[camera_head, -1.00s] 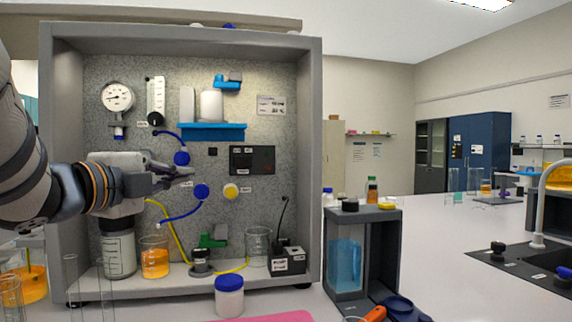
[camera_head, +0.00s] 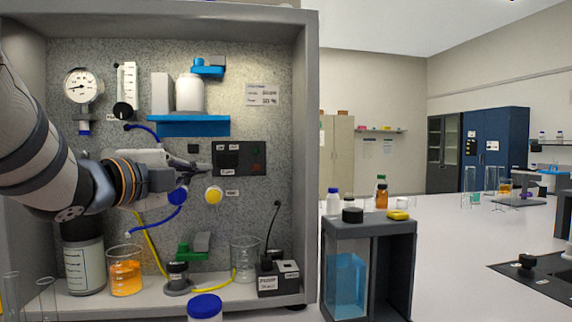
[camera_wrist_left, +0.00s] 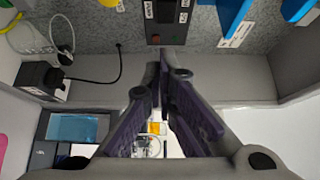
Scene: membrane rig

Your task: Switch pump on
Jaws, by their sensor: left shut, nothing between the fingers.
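The dark switch panel (camera_head: 228,157) is on the speckled back wall of the rig, with small labels and a red and a green spot. In the left wrist view the panel (camera_wrist_left: 181,21) is just beyond the fingertips. My left gripper (camera_head: 207,169) is shut and empty, with its tips beside the panel's left edge. It also shows in the left wrist view (camera_wrist_left: 165,68); whether it touches the panel cannot be told. The pump box (camera_head: 280,284) with a black cable stands on the rig's floor at the right. My right gripper is not in view.
A yellow round fitting (camera_head: 213,195) and a blue shelf (camera_head: 188,126) are on the wall near the gripper. A beaker of orange liquid (camera_head: 125,277) and an empty beaker (camera_head: 244,262) stand below. The rig's side wall (camera_head: 310,150) bounds the right.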

